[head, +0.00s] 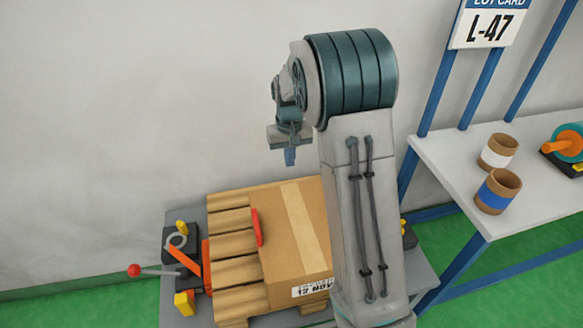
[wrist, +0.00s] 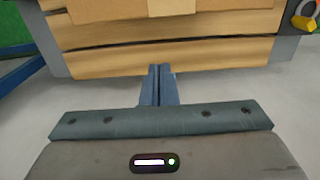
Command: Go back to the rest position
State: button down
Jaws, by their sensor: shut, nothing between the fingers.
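My gripper (head: 290,156) hangs in the air, pointing down, to the upper left of my raised grey arm in the head view. In the wrist view my gripper (wrist: 159,72) has its two blue fingers together, with nothing between them. A cardboard box (head: 283,222) with a tape strip and a printed label lies below it on a stack of wooden slats (head: 230,270). The wrist view shows the slats (wrist: 180,52) and the box's edge beyond the fingertips, apart from them. My arm hides the right part of the box.
The slats stand on a grey platform (head: 421,268) with a red-knobbed lever (head: 135,270) and orange clamp parts at left. At right, a white table (head: 445,165) holds two cups, one blue-banded (head: 497,191), and a teal-orange device (head: 567,146). A card reads L-47 (head: 490,28).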

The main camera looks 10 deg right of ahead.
jog(key=shift+r, duration=0.4)
jog(key=s+r+t+p, duration=0.1)
jog(key=s+r+p, duration=0.4)
jog(key=s+r, duration=0.75)
jog(key=s+r+t+p, duration=0.1)
jog(key=s+r+p, duration=0.4)
jog(key=s, duration=0.9)
notch_tip(320, 180, up, 2)
jog(key=shift+s+a+t, duration=0.15)
jog(key=shift+s+t, duration=0.25)
